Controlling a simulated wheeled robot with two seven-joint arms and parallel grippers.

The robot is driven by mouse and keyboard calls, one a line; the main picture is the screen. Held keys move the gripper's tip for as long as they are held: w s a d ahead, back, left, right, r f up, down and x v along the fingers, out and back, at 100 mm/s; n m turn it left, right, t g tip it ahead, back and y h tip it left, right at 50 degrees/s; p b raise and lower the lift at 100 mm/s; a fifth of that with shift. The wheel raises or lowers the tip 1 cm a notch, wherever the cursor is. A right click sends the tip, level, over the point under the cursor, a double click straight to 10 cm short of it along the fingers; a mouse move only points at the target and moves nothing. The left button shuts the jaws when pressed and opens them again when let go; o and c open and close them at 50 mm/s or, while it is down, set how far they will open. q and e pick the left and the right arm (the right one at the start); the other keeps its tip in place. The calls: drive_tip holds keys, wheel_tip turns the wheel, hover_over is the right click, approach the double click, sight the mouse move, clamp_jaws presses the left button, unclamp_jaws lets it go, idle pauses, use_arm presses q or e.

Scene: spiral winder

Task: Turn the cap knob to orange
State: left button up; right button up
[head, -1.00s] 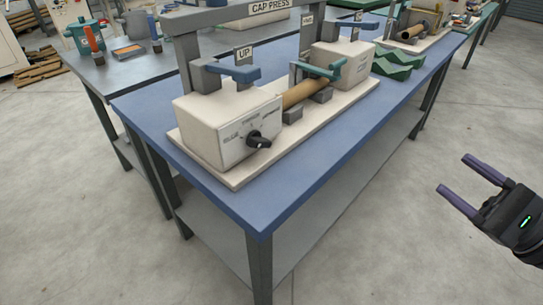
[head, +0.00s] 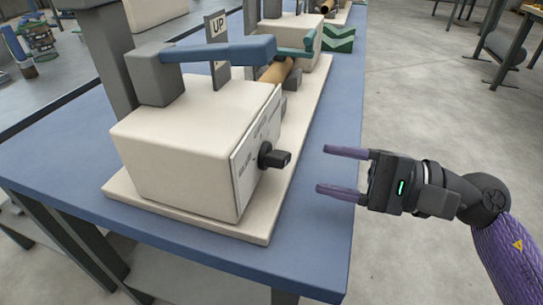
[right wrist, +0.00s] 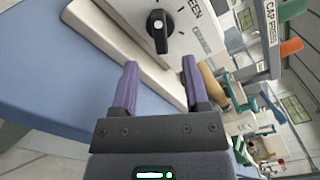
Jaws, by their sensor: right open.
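In the right wrist view the knob (right wrist: 159,30) shows a white mark, and the label GREEN is partly readable. Which label the knob points at is not clear. My right gripper (head: 325,169) is open and empty, its purple fingers pointing at the knob from the right with a gap between. In the right wrist view the knob lies beyond the space between the fingertips (right wrist: 160,63). My left gripper is not in view.

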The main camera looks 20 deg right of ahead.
sight(288, 161)
drive_tip(key=x, duration=0.6)
drive_tip(key=shift+w+a, duration=0.15)
clamp_jaws()
